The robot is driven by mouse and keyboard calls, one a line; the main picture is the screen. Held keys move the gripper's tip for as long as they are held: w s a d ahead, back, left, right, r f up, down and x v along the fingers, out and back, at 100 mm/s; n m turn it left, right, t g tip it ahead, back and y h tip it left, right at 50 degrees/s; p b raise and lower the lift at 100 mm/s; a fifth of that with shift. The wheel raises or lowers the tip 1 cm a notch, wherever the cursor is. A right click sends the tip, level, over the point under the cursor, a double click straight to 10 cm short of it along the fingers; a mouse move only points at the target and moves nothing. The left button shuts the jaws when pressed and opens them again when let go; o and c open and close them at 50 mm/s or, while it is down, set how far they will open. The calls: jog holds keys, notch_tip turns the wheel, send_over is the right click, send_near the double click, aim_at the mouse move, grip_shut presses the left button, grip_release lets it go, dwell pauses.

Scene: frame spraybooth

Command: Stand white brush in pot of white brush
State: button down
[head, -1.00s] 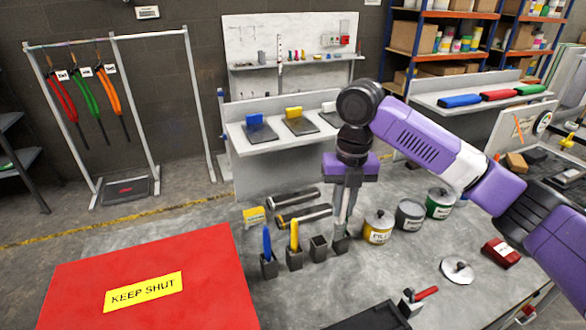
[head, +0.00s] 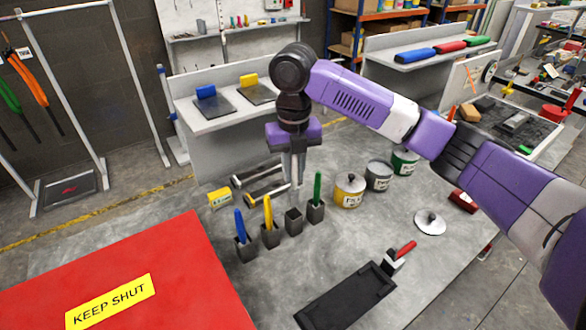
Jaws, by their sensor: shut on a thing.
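My gripper (head: 294,182) points straight down above the row of pots, shut on the white brush (head: 295,198). Only a pale sliver of the brush shows between and below the fingers. Its lower end appears just over or at the mouth of the empty dark pot (head: 293,222), third in the row; I cannot tell whether it is inside. The blue brush (head: 239,225) and the yellow brush (head: 268,211) stand in pots to the left. The green brush (head: 317,187) stands in the pot to the right.
Two dark rollers lie behind the pots, beside a yellow block (head: 220,198). Lidded tins, including a yellow one (head: 349,190), stand to the right. A black tray (head: 347,297) lies in front. A red lid marked KEEP SHUT (head: 130,265) fills the lower left.

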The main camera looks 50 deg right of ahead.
aim_at(294, 204)
jog(key=shift+f+b, duration=2.25)
jog(key=shift+f, duration=1.5)
jog(key=shift+f+b, duration=0.6)
jog(key=shift+f, duration=0.4)
jog(key=c, duration=1.3)
grip_release()
jog(key=shift+r, duration=0.1)
notch_tip(294, 204, up, 8)
jog(key=shift+f+b, duration=0.15)
jog(key=shift+b, duration=0.2)
